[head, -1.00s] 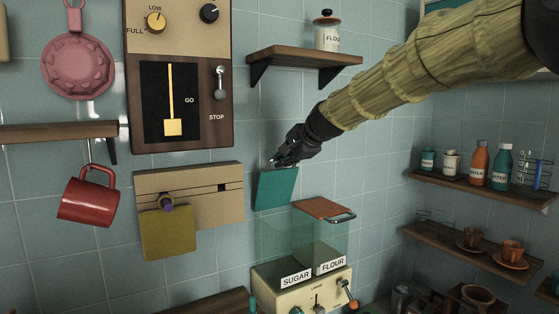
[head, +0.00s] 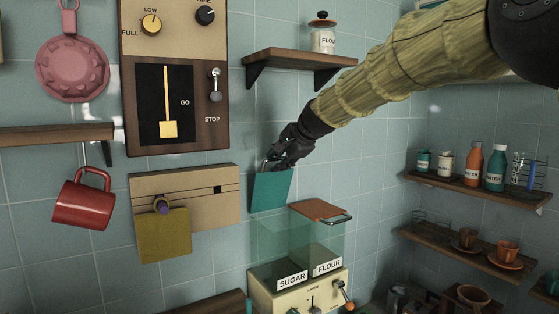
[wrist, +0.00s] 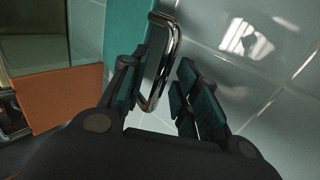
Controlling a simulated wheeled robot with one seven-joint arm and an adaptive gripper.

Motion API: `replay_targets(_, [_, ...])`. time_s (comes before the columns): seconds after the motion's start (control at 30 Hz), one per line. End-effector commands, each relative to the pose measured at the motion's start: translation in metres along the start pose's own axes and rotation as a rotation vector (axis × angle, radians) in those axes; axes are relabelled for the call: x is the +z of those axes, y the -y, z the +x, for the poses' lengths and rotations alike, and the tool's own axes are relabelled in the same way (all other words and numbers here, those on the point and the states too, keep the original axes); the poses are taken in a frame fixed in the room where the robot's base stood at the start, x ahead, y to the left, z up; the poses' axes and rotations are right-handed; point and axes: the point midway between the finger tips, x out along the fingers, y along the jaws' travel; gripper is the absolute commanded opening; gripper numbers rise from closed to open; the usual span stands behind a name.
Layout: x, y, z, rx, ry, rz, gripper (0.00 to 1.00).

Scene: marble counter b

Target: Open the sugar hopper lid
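The teal sugar hopper lid (head: 270,191) stands raised, nearly upright, above the left side of the clear hopper in the head view. The sugar label (head: 292,281) is on the hopper's front left. The lid's chrome handle (wrist: 160,62) rises between the fingers in the wrist view, close to the left finger. My gripper (head: 267,165) is at the lid's top edge. Its fingers are apart in the wrist view (wrist: 162,92), with a gap between the handle and the right finger. Whether the left finger touches the handle I cannot tell.
The flour lid (head: 318,210), orange-brown with a handle, lies flat to the right. A shelf (head: 300,60) with a flour jar hangs above my gripper. A beige wall panel (head: 190,190) is to the left. Shelves with bottles and cups (head: 475,190) are at right.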

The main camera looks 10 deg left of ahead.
Motion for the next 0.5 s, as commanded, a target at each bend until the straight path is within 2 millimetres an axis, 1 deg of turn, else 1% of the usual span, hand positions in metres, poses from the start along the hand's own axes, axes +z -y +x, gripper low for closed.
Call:
replay_targets(0.17, [0.0,-0.001,0.0,0.001,0.001,0.001,0.32])
replay_targets(0.27, [0.0,0.0,-0.005,0.0,0.0,0.001,0.32])
replay_targets(0.37, [0.0,0.001,-0.016,-0.001,0.0,0.001,0.32])
replay_targets(0.5, [0.0,0.001,-0.039,-0.001,0.0,0.0,0.32])
